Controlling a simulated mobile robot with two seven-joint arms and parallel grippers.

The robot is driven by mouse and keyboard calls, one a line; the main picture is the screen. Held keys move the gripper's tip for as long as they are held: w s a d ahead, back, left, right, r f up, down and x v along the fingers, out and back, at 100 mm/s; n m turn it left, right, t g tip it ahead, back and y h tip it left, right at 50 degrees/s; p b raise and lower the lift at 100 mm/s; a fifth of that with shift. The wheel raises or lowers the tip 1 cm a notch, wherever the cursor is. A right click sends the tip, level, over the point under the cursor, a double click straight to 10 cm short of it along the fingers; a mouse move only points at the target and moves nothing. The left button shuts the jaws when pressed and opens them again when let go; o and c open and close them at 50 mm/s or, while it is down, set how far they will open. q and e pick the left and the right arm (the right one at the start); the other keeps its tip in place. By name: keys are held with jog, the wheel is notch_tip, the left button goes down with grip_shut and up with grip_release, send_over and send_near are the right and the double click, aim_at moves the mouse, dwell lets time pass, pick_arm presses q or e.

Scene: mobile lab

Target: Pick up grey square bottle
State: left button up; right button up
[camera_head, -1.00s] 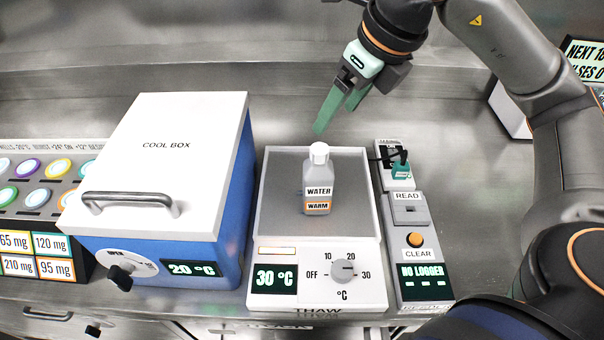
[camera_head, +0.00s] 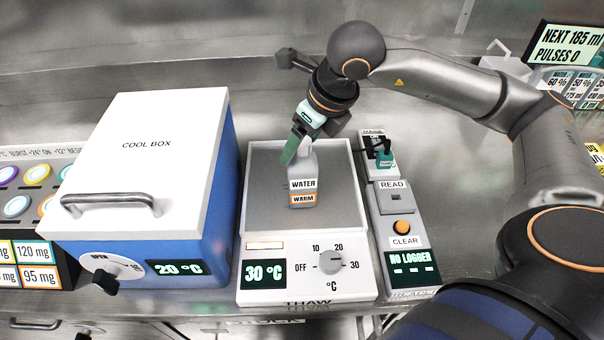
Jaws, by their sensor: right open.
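The grey square bottle (camera_head: 302,185), labelled WATER and WARM, stands upright on the grey plate of the thaw unit (camera_head: 262,215). My right gripper (camera_head: 295,150) is open, with its green fingers pointing down at the bottle's top from above and behind. The fingers overlap the bottle's cap area in the picture, so the cap is partly hidden. I cannot tell whether the fingers touch it. My left gripper is not in view.
A blue and white cool box (camera_head: 150,145) with a metal handle stands close to the left of the thaw unit. A logger unit (camera_head: 402,225) with READ and CLEAR buttons stands close to its right. Bare metal counter lies behind.

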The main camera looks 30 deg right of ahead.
jog(key=shift+c, duration=0.3)
jog(key=shift+s, duration=0.1)
grip_shut()
dwell(0.9)
